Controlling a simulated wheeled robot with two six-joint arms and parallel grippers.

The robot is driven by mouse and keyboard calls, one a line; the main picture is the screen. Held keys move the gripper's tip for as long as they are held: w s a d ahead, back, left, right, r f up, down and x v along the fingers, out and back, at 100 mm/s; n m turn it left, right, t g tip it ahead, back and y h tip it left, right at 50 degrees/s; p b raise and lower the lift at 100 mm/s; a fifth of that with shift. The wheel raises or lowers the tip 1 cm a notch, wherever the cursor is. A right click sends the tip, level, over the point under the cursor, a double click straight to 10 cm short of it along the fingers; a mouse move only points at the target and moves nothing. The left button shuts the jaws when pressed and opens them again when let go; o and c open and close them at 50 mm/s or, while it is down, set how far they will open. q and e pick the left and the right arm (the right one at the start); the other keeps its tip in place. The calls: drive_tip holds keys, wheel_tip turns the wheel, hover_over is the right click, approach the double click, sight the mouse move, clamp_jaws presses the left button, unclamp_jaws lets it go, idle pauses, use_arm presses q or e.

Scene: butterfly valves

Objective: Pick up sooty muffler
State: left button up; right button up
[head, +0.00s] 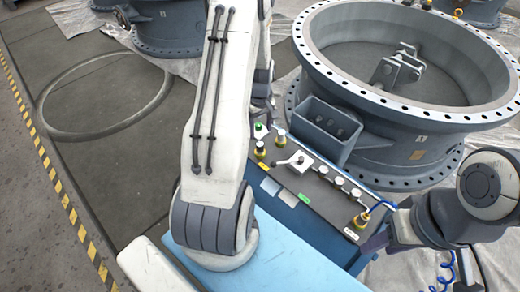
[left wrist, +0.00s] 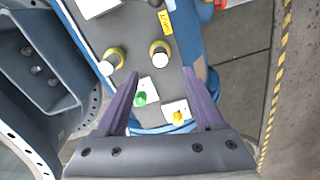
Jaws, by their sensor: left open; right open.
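Two round fittings with pale tops and yellow bases stand close together on the control box: one fitting (head: 259,150), also in the left wrist view (left wrist: 158,52), and the other fitting (head: 281,138), also in the left wrist view (left wrist: 110,62). I cannot tell which, if either, is the sooty muffler. My left gripper (left wrist: 161,72) is open and empty, its two purple fingers over the box's end, with the tips near the fittings. In the head view my left arm hides most of it.
The control box (head: 315,190) carries a white lever (head: 297,162), several pale knobs and a hose fitting (head: 361,219). In the left wrist view a green button (left wrist: 142,98) and yellow button (left wrist: 179,117) lie between the fingers. A large flanged valve (head: 440,165) stands behind the box.

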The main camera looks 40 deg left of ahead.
sight(260, 144)
use_arm(q)
wheel_tip(260, 144, down, 9)
drive_tip(key=shift+a+p, duration=0.1)
drive_tip(key=shift+p, duration=0.35)
drive_tip(key=shift+c, duration=0.3)
clamp_jaws()
drive_tip(key=shift+r, duration=0.1)
